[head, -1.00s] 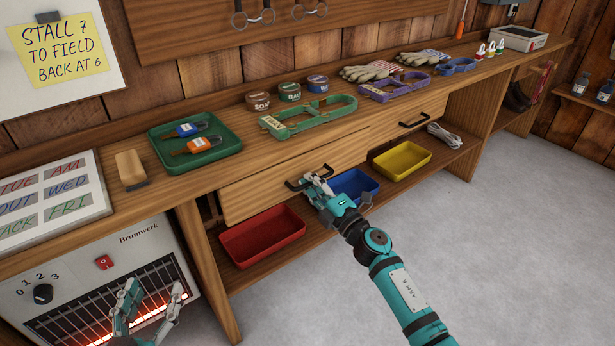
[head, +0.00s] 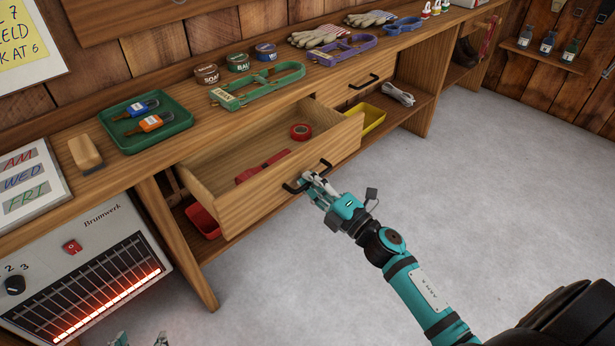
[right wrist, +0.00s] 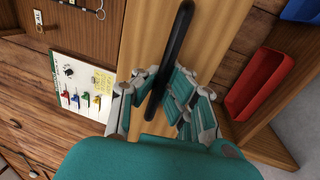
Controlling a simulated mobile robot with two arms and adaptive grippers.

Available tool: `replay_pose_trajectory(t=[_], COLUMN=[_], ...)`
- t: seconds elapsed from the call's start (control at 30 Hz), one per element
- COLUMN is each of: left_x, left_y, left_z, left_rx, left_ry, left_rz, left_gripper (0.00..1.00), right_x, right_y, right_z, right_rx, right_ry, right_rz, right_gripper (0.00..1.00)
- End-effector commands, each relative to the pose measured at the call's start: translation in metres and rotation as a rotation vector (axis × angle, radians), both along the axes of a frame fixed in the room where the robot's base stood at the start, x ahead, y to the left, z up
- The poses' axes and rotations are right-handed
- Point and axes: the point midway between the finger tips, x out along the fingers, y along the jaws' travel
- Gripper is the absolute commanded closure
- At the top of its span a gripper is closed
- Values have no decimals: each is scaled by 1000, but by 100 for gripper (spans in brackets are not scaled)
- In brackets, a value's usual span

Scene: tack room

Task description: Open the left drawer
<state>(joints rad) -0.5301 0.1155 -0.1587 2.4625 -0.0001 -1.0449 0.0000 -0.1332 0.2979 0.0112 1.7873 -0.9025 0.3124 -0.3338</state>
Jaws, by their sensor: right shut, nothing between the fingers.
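The left drawer (head: 280,196) of the wooden bench is pulled well out, its inside showing. Its black bar handle (head: 294,188) is on the front panel. Inside the drawer lie a red tape roll (head: 301,131) and a red strap-like thing (head: 262,167). My left gripper (head: 138,341) shows only two spread fingertips at the bottom edge.
The right drawer (head: 362,82) is shut. A glowing heater (head: 85,262) stands at the lower left, near my left gripper. A red bin (head: 203,222) and a yellow bin (head: 372,117) are on the lower shelf. Grey floor in front is clear.

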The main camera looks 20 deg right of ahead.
Motion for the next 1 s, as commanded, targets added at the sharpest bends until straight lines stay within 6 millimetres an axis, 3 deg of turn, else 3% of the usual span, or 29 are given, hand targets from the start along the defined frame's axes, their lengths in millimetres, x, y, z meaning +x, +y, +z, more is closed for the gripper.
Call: replay_pose_trajectory(t=[0.3, 0.57, 0.87, 1.0], left_x=[0, 0, 0, 0], left_y=[0, 0, -1, 0], left_z=[0, 0, 0, 0], left_rx=[1, 1, -1, -1], left_ry=[1, 0, -1, -1], left_rz=[1, 1, -2, -1], left_gripper=[44, 44, 44, 44], right_x=[0, 0, -2, -17], right_y=[0, 0, -1, -6], right_z=[-1, -1, -1, -5], right_rx=[1, 1, 1, 0], right_ry=[2, 1, 1, 3], right_rz=[1, 0, 0, -1], right_gripper=[99, 66, 66, 66])
